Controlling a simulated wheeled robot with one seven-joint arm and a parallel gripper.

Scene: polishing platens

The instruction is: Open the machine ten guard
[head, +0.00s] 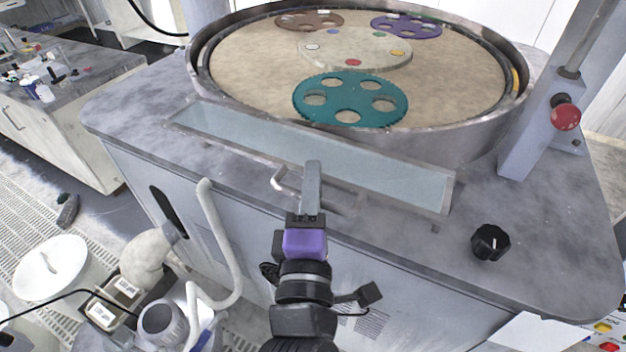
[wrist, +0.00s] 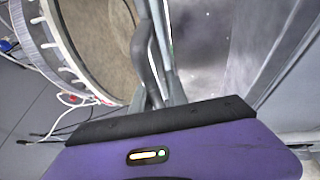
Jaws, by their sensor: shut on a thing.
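The guard (head: 390,178) is a clear panel in a grey metal frame, along the front of the big round machine in the head view. It lies low before the platen, leaving the platen top uncovered. Its metal handle (head: 281,182) sticks out from the front edge. My gripper (head: 312,172) is at the handle's right part, shut on it; the fingers hide that part. In the wrist view a grey curved bar (wrist: 146,55), apparently the handle, runs up from the purple gripper body.
The platen (head: 250,75) carries a teal carrier disc (head: 350,84) and other discs. A black knob (head: 490,242) stands on the right of the machine top, below a red ball lever (head: 566,117). A pale hose (head: 215,225) and white bucket (head: 50,272) are at lower left.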

